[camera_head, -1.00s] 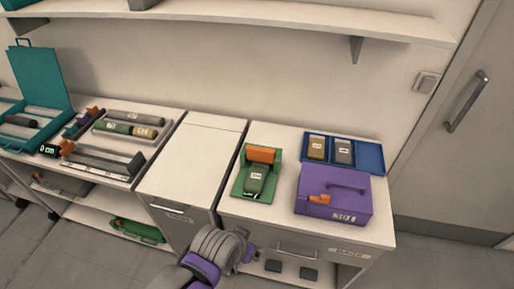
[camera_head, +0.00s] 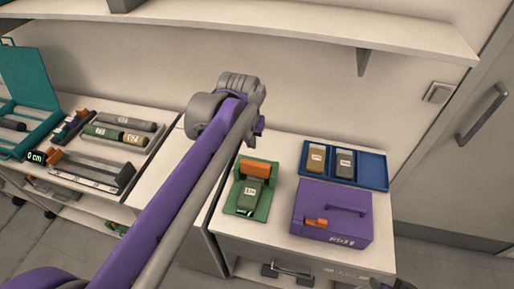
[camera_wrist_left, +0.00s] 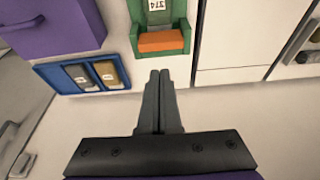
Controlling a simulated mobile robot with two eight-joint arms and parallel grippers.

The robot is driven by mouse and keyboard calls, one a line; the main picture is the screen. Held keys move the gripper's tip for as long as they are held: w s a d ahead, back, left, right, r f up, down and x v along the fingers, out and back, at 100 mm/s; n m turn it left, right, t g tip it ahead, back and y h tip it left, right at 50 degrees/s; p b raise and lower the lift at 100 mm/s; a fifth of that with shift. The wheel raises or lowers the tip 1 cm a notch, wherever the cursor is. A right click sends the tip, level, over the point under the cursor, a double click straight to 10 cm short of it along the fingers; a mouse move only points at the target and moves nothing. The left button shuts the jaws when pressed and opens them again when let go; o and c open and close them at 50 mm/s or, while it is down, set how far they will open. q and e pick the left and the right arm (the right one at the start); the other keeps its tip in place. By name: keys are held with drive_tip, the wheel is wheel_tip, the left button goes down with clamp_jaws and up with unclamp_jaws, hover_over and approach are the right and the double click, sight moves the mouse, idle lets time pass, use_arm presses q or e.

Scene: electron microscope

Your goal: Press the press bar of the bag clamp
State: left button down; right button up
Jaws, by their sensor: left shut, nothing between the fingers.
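The bag clamp (camera_head: 240,207) is a green holder on the right cabinet top, with a labelled grey-green bag (camera_head: 250,193) in it. Its orange press bar (camera_head: 255,169) lies across the back of the holder. In the left wrist view the bag clamp (camera_wrist_left: 175,44) shows upside down at the top, with the orange press bar (camera_wrist_left: 161,41) nearest the fingers. My left gripper (camera_wrist_left: 160,73) is shut and empty, its tips apart from the bar in that picture. In the head view the raised arm hides its fingers. My right gripper is not in view.
A purple case (camera_head: 332,228) with an orange latch stands right of the clamp. Behind it is a blue tray (camera_head: 373,170) holding two labelled blocks. A wall shelf (camera_head: 300,38) runs above. The left bench holds a teal case (camera_head: 30,80) and several cylinders.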

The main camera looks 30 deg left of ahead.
use_arm(q)
drive_tip(key=w, duration=0.1)
approach(254, 164)
drive_tip(key=x, duration=0.5)
drive_tip(key=shift+w+f+b, duration=0.1)
drive_tip(key=shift+w+b, duration=0.2)
drive_tip(key=shift+w, duration=0.15)
drive_tip(key=shift+f, duration=0.65)
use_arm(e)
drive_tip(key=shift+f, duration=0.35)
use_arm(q)
drive_tip(key=shift+f, duration=0.1)
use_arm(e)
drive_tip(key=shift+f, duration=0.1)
